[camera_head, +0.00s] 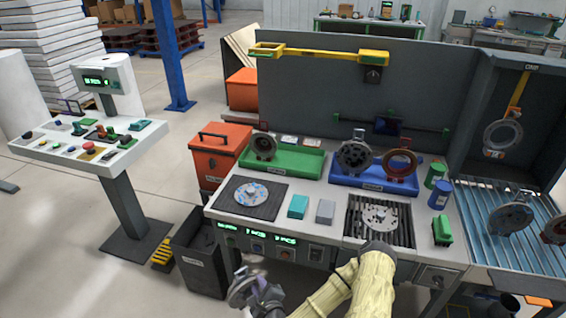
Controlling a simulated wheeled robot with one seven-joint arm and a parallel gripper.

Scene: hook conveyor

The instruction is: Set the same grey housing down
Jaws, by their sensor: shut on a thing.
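My gripper (262,296) is low at the bottom of the view, in front of the bench's front edge. It is shut on a grey housing (241,284), a round metal part held tilted, clear of the bench. The gripper and my arm partly cover it. Other housings are in view: a grey one (355,156) and a reddish one (400,164) stand in the blue tray (345,179), and a dark one (263,146) is in the green tray (306,166). A grey flanged part (380,217) lies on the dark slatted grate (355,235).
A dark mat (272,211) bears a blue-and-white disc (252,192). Teal (298,206) and grey (326,211) blocks sit beside it. A housing (502,134) hangs at right above the blue roller conveyor (485,200), which bears more parts. A dark bin (196,262) stands below left.

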